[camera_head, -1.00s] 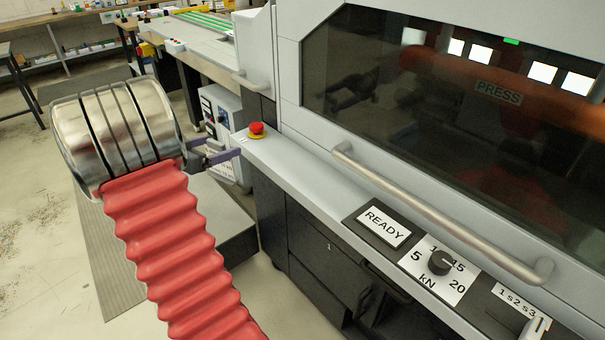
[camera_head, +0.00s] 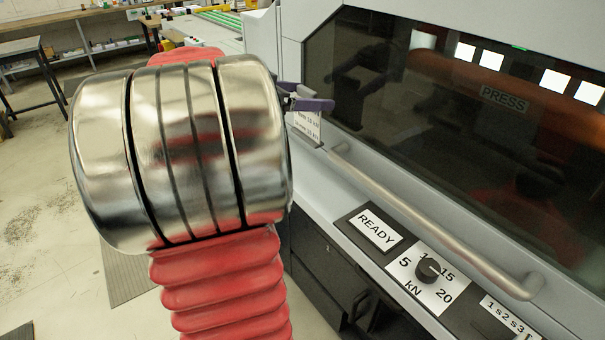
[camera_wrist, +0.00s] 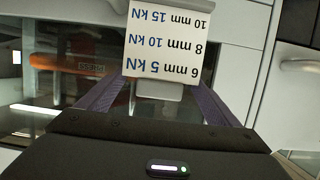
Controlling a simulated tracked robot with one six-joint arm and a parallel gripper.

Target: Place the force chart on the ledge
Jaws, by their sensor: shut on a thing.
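The force chart is a white card (camera_head: 305,125) with printed lines of mm and kN values. It hangs upright below my gripper (camera_head: 308,103), whose purple jaws are shut on its upper part. In the wrist view the chart (camera_wrist: 168,42) appears upside down between the purple fingers (camera_wrist: 162,95), with a grey tab reaching toward them. The ledge (camera_head: 312,201) is the light grey strip along the front of the press. The chart's lower edge is close to the ledge's far end; I cannot tell whether they touch.
A long bar handle (camera_head: 430,225) runs along the press front beside the chart. The READY plate (camera_head: 375,229) and the kN dial (camera_head: 428,270) occupy the near part of the ledge. The dark window (camera_head: 450,120) stands behind. Dark cabinets are below.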

